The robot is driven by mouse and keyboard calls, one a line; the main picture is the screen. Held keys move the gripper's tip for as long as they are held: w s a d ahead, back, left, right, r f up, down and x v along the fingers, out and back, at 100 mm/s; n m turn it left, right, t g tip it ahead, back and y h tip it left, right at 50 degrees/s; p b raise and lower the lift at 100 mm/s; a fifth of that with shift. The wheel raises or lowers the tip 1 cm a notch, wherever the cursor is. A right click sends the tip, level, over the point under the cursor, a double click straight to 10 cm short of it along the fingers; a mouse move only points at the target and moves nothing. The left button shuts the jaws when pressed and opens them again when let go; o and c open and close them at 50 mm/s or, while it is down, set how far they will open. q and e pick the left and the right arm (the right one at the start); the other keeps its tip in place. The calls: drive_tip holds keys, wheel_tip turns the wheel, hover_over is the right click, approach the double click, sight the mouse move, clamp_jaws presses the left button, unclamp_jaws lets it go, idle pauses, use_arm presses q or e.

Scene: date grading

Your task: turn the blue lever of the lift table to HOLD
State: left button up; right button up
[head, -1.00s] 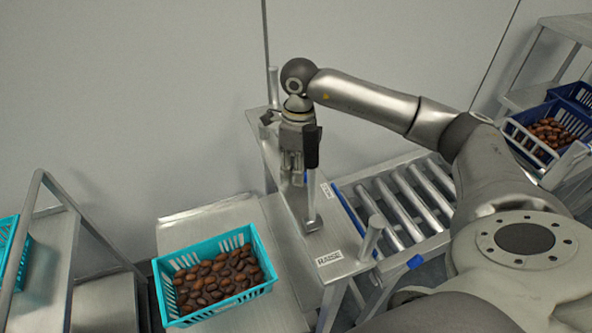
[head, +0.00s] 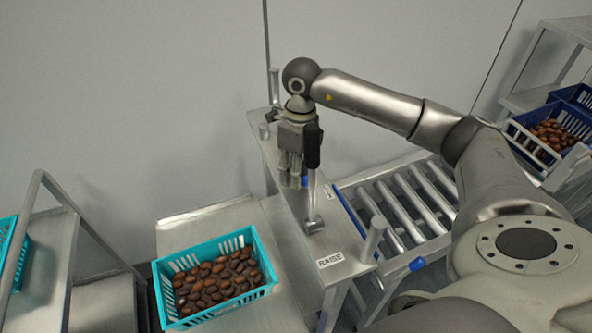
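The lift table's top plate (head: 285,207) runs through the middle of the head view. A pale metal lever shaft (head: 312,200) rises from a small block on the plate. A small patch of blue (head: 304,181) shows beside the shaft, just under my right gripper; the rest of the lever's upper part is hidden. My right gripper (head: 297,178) points down at the lever's upper end; whether its fingers are closed around it cannot be told. A RAISE label (head: 330,260) is at the plate's near end. A second label (head: 327,191) is too small to read. My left gripper is out of view.
A turquoise crate of dates (head: 258,293) stands on the metal surface to the left. A roller conveyor (head: 400,205) lies right of the plate, with a blue-ended part (head: 417,264) near it. Upright posts (head: 373,238) stand at the plate's ends. Blue crates (head: 530,150) sit far right.

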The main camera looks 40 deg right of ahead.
drive_tip(key=shift+o, duration=0.8)
drive_tip(key=shift+r, duration=0.1)
wheel_tip(320, 180, up, 12)
drive_tip(key=d, duration=0.1)
drive_tip(key=shift+w, duration=0.25)
